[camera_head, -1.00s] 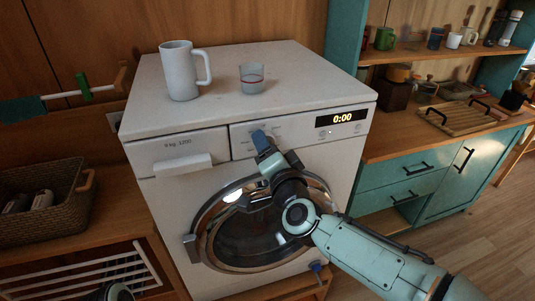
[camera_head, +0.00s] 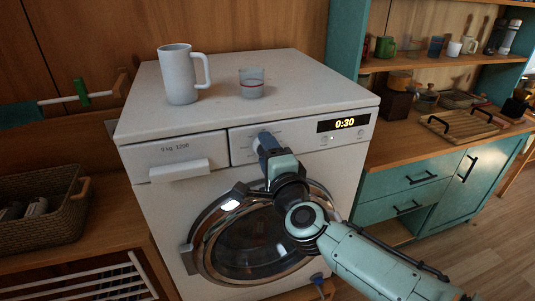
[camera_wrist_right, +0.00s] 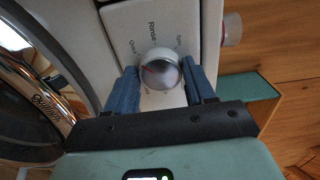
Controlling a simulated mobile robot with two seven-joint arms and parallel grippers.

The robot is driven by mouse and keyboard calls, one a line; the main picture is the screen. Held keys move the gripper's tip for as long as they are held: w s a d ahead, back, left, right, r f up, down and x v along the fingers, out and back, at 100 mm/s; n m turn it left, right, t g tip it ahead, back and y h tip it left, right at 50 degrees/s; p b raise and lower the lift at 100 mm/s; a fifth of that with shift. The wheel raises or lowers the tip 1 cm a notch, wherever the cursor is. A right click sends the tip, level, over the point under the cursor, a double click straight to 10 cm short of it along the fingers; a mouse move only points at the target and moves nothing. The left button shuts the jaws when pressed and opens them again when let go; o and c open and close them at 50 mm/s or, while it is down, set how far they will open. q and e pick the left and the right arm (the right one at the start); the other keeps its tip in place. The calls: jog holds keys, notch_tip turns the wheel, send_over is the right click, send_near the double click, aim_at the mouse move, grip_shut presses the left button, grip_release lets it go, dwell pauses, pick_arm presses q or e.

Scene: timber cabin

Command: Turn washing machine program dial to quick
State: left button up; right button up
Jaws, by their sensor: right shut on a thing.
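The white washing machine (camera_head: 150,205) stands in front of me. Its round program dial (camera_wrist_right: 160,72) shows in the wrist view, silvery with a reddish mark near its left side. Labels around it include "Rinse" above and "Quick" at upper left; the others are small and blurred. My left gripper is out of view.
A white mug (camera_head: 180,75) and a small glass (camera_head: 251,83) stand on the machine top. The round door (camera_head: 240,245) lies below the panel, close to my right arm. A wicker basket (camera_head: 40,235) is at left, a teal cabinet (camera_head: 400,193) at right.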

dwell(0.3)
jog(key=o, duration=1)
jog(key=v, duration=1.3)
jog(key=shift+s+b, duration=0.15)
jog(key=shift+b, duration=0.15)
